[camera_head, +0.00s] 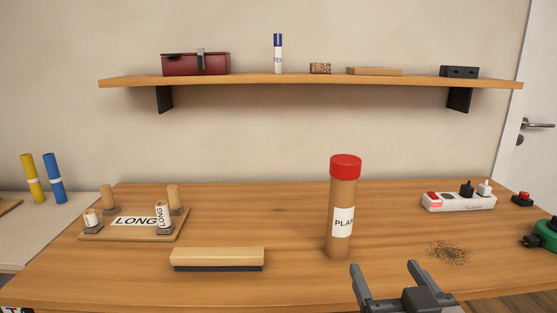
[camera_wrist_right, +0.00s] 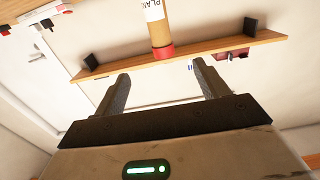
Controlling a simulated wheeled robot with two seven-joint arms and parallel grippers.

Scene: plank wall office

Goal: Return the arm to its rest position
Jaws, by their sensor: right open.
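My right gripper (camera_head: 388,272) is at the front of the wooden table, right of centre in the head view. Its two fingers are apart and nothing is between them. It also shows in the right wrist view (camera_wrist_right: 160,82), open and empty. A brown tube with a red cap and a white label (camera_head: 342,205) stands upright on the table behind and left of the gripper, apart from it. The tube also shows in the wrist view (camera_wrist_right: 158,30), upside down in the picture. My left gripper is not in view.
A wooden block with a dark underside (camera_head: 217,258) lies front left. A board marked LONG (camera_head: 130,236) holds several pegs. A power strip (camera_head: 458,201) and dark crumbs (camera_head: 450,252) are at right. A wall shelf (camera_head: 300,80) spans above.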

